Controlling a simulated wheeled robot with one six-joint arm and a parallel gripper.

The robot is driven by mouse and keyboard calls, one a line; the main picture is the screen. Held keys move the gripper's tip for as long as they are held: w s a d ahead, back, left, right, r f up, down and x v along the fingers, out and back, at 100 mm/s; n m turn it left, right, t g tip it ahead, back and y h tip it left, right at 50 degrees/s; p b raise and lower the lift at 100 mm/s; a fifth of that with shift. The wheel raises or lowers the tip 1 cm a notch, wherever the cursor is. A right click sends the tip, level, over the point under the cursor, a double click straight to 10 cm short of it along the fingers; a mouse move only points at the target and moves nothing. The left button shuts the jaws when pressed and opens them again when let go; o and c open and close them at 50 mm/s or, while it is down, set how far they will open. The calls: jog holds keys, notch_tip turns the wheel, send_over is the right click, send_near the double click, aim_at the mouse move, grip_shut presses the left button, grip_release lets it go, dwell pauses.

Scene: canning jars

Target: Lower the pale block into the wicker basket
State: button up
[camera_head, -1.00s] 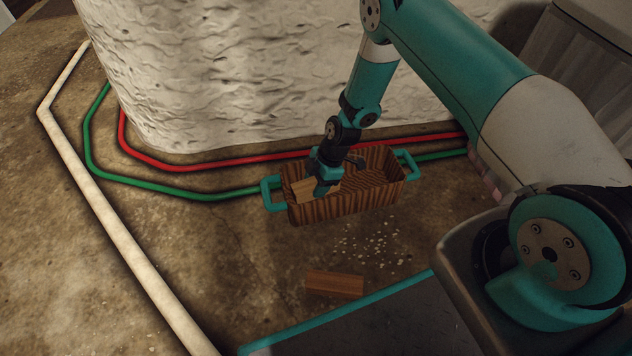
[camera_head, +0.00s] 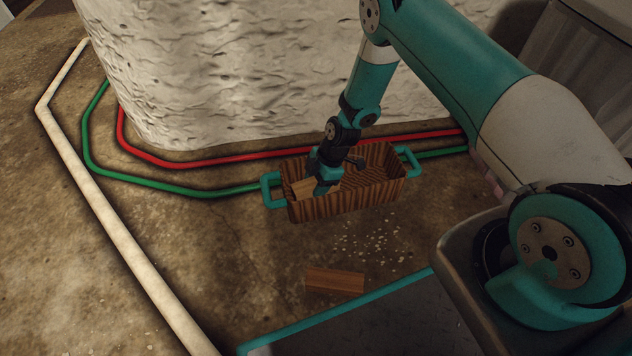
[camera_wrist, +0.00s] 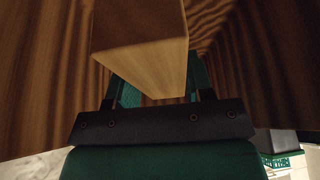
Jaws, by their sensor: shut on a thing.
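The wicker basket (camera_head: 345,206) is a brown striped box with teal handles, standing on the floor in front of the white wall. My gripper (camera_head: 324,186) reaches down into its left part. It is shut on the pale block (camera_head: 301,188), which shows inside the basket beside the fingers. In the wrist view the pale block (camera_wrist: 145,58) lies between the teal fingers (camera_wrist: 155,92), with the striped basket walls (camera_wrist: 250,70) around it. Whether the block touches the basket floor is hidden.
A darker brown block (camera_head: 335,281) lies on the floor in front of the basket, with small pale crumbs (camera_head: 372,243) between them. Red (camera_head: 200,163) and green (camera_head: 170,190) pipes run behind the basket. A thick pale pipe (camera_head: 110,210) runs at the left.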

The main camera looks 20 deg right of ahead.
aim_at(316, 182)
jog(key=shift+f+b, duration=0.5)
jog(key=shift+f, duration=0.35)
dwell(0.4)
jog(key=o, duration=1)
jog(key=shift+o, duration=0.2)
notch_tip(316, 182, up, 20)
jog(key=p, duration=1.2)
jog(key=shift+r, duration=0.15)
